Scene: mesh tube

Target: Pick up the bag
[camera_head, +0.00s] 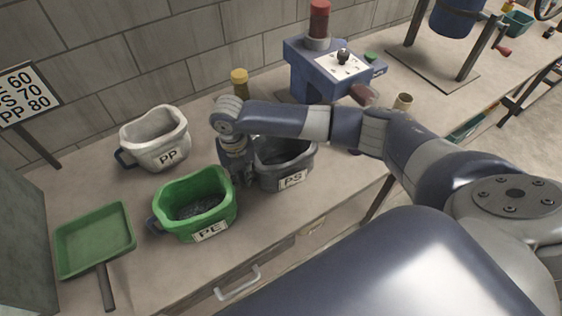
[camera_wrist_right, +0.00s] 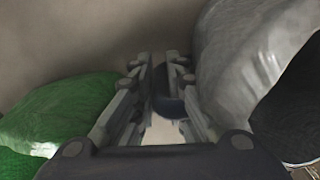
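Three open tubs with handles stand on the workbench: a green one marked PE (camera_head: 180,184), a dark grey one marked PS (camera_head: 298,165) and a white one marked PP (camera_head: 139,132). I cannot tell which is the bag. My right gripper (camera_head: 240,181) points down between the PE and PS tubs. In the right wrist view, its fingertips (camera_wrist_right: 165,75) are close together around a dark handle (camera_wrist_right: 180,80) beside the grey tub (camera_wrist_right: 245,65). Whether they grip it is unclear. The green tub (camera_wrist_right: 62,112) is on the other side. My left gripper is out of view.
A green dustpan (camera_head: 95,240) lies at the front left. A yellow-capped bottle (camera_head: 240,80) and a blue machine (camera_head: 318,70) stand behind my right arm. A price sign (camera_head: 25,92) is at the far left. Bare bench shows between the PP and PE tubs.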

